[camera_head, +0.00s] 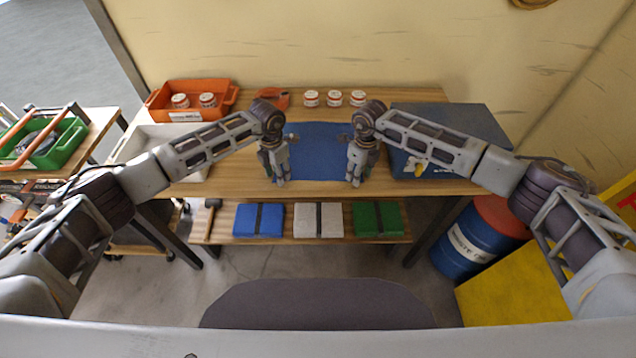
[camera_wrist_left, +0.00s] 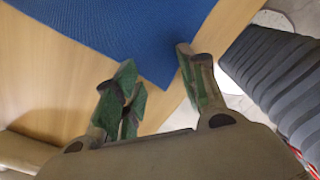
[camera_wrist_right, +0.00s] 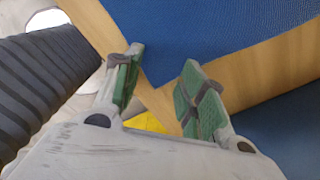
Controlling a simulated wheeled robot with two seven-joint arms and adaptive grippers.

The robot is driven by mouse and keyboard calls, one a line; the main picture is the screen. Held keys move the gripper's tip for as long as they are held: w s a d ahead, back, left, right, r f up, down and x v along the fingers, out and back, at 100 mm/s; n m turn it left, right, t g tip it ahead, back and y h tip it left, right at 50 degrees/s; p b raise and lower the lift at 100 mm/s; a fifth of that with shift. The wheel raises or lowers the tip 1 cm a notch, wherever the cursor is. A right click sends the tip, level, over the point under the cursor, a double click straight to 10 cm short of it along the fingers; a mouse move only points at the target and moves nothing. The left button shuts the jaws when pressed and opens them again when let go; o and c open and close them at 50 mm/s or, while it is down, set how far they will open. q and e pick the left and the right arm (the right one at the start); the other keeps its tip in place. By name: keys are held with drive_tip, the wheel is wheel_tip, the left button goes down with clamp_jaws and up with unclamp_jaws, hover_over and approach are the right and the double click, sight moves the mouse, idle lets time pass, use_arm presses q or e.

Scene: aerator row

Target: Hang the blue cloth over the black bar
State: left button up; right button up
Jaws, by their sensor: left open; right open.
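The blue cloth (camera_head: 320,145) lies flat on the wooden table, between my two grippers. My left gripper (camera_head: 276,180) is open at the cloth's near left corner. In the left wrist view the cloth (camera_wrist_left: 130,30) has its corner between the open fingers (camera_wrist_left: 156,68). My right gripper (camera_head: 356,180) is open at the near right corner. In the right wrist view the cloth (camera_wrist_right: 200,30) has its corner between the fingers (camera_wrist_right: 163,65). I cannot tell whether any finger touches the cloth. I cannot make out a black bar in these views.
An orange bin (camera_head: 192,97) and a white tray (camera_head: 150,140) stand left. Several red-and-white jars stand at the back. A dark flat case (camera_head: 450,125) lies right. Strapped blue, white and green bundles lie on the lower shelf (camera_head: 338,232). A blue drum (camera_head: 470,250) stands at right.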

use_arm(q)
drive_tip(key=shift+f, duration=0.15)
use_arm(e)
drive_tip(key=shift+f, duration=0.15)
use_arm(q)
drive_tip(key=shift+c, duration=0.3)
use_arm(e)
drive_tip(key=shift+c, duration=0.3)
use_arm(q)
drive_tip(key=c, duration=0.6)
use_arm(e)
drive_tip(key=c, duration=0.6)
use_arm(q)
drive_tip(key=shift+a+f, duration=0.1)
clamp_jaws()
use_arm(e)
drive_tip(key=shift+f, duration=0.1)
clamp_jaws()
drive_tip(key=shift+s+d, duration=0.1)
use_arm(q)
drive_tip(key=shift+r, duration=0.25)
use_arm(e)
drive_tip(key=shift+r, duration=0.25)
